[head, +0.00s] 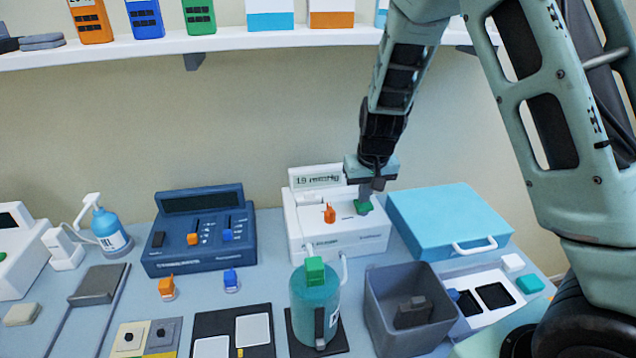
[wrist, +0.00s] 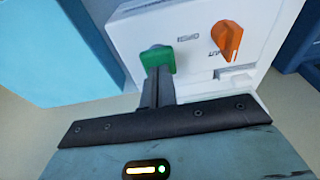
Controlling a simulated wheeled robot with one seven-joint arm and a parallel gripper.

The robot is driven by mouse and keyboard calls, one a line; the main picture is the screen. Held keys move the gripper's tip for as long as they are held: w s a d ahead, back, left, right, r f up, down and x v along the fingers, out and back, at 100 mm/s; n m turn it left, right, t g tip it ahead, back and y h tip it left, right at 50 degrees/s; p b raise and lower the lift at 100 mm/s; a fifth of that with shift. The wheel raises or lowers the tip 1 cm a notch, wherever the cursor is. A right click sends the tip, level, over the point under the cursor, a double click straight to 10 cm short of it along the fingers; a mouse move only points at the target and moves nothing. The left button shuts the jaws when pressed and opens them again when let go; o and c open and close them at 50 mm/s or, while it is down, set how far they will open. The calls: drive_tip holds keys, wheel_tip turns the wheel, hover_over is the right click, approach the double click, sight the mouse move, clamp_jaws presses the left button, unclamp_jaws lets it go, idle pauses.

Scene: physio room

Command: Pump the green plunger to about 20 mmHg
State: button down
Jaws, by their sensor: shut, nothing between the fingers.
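The green plunger (head: 363,207) sits on the right side of the sloped front of a white pump unit (head: 350,241). The unit's display (head: 319,181) seems to read 19 mmHg. My gripper (head: 365,195) is shut and empty, with its fingertips at the plunger from above. In the wrist view the closed fingers of my gripper (wrist: 160,80) meet the green plunger (wrist: 158,58) and partly cover it; I cannot tell how hard they press. An orange knob (head: 329,213) is left of the plunger; it also shows in the wrist view (wrist: 227,39).
A blue case (head: 450,215) lies close on the right of the unit, and a dark blue console (head: 200,232) stands to its left. A teal bottle with a green top (head: 315,305) and a grey bin (head: 410,320) stand in front. A shelf (head: 230,40) runs above.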

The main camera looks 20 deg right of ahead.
drive_tip(key=shift+f, duration=0.25)
drive_tip(key=shift+r, duration=0.1)
drive_tip(key=shift+w+p+v, duration=0.2)
drive_tip(key=shift+p+v, duration=0.75)
drive_tip(key=shift+v, duration=0.1)
drive_tip(key=shift+w+p+v, duration=0.25)
drive_tip(key=shift+p+v, duration=0.65)
drive_tip(key=shift+v, duration=0.1)
drive_tip(key=shift+r, duration=0.15)
drive_tip(key=p+v, duration=0.2)
drive_tip(key=w+p+v, duration=0.1)
drive_tip(key=p+v, duration=0.1)
drive_tip(key=shift+s+d+r, duration=0.1)
drive_tip(key=shift+r, duration=0.4)
